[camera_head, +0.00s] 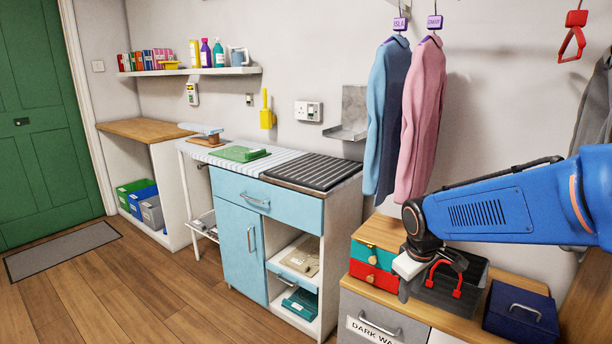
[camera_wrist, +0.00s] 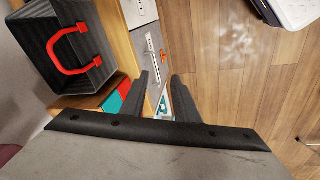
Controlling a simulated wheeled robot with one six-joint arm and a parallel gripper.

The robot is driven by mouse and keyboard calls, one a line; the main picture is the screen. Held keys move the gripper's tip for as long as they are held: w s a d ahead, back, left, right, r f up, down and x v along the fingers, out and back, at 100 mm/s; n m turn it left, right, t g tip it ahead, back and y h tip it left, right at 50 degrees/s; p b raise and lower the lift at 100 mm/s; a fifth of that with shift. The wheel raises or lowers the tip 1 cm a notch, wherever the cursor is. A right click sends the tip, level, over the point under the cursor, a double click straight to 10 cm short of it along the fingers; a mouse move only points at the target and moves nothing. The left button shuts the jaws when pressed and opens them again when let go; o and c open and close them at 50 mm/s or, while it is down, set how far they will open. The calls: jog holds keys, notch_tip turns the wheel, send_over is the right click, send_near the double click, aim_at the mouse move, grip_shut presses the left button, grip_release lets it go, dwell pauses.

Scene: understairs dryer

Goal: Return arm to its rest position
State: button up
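My blue arm (camera_head: 510,208) reaches in from the right edge of the head view, roughly level, with its wrist bent downward. My gripper (camera_head: 404,288) hangs in front of the wooden-topped unit (camera_head: 470,326), by the black box with the red handle (camera_head: 474,268). In the wrist view my gripper (camera_wrist: 159,76) points down with its two dark fingers apart and nothing between them. The black box (camera_wrist: 70,55) is left of the fingers there. The exact gap between gripper and unit cannot be told.
Teal and red small drawers (camera_head: 374,265) and a dark blue box (camera_head: 520,310) stand on the unit. A blue jacket (camera_head: 386,115) and a pink jacket (camera_head: 421,120) hang above, behind my wrist. A blue cabinet (camera_head: 240,235) is further left.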

jog(key=s+d+r+m+t, duration=0.1)
jog(key=s+r+m, duration=0.1)
jog(key=s, duration=0.9)
jog(key=s+d+r+m+t, duration=0.1)
jog(key=s+r+m, duration=0.2)
jog(key=s, duration=0.8)
jog(key=shift+s+d+m+y, duration=0.15)
jog(key=shift+d+m+y, duration=0.2)
jog(key=shift+m, duration=0.55)
jog(key=shift+a+r, duration=0.1)
